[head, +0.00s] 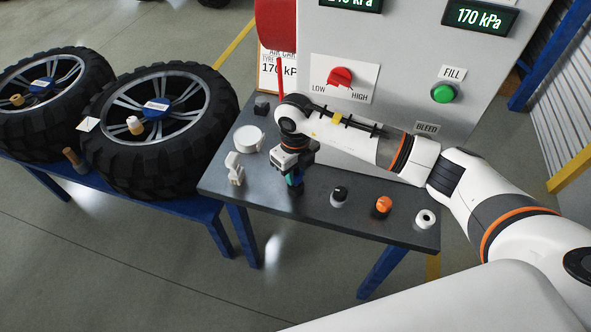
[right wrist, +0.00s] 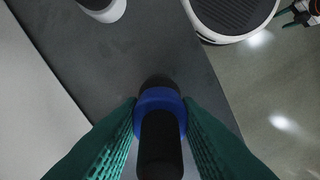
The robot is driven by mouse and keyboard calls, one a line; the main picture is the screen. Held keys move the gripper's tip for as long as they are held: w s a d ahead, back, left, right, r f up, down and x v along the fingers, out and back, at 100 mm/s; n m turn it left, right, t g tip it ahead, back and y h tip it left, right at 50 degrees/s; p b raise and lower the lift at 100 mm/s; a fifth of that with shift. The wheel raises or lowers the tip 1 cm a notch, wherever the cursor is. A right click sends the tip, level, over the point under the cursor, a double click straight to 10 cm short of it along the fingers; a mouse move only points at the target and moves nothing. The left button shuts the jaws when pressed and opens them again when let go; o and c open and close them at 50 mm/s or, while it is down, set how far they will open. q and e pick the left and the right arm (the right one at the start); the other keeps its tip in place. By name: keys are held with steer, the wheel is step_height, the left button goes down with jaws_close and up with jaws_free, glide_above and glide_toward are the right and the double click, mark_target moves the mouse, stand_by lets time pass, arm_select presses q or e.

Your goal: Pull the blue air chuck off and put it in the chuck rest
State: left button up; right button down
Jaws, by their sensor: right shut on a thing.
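My right gripper (head: 295,182) is low over the dark bench between the white bracket (head: 235,170) and the black-capped piece (head: 338,196). In the right wrist view its green fingers (right wrist: 160,135) are shut on the blue air chuck (right wrist: 160,98), which has a blue collar and a black body. In the head view the chuck is mostly hidden by the gripper. I cannot tell whether its lower end touches the bench or sits in a holder. I cannot tell which bench piece is the chuck rest.
The bench (head: 215,185) also holds a white round piece (head: 248,139), an orange-capped piece (head: 381,205) and a white ring (head: 426,218). The tester panel (head: 400,80) stands behind. Wheels (head: 160,175) lie on a blue stand to the left.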

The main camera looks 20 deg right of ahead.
steer(key=shift+f+b, duration=0.7)
steer(key=shift+f, duration=0.25)
steer(key=c, duration=1)
jaws_free()
steer(key=shift+r, duration=0.1)
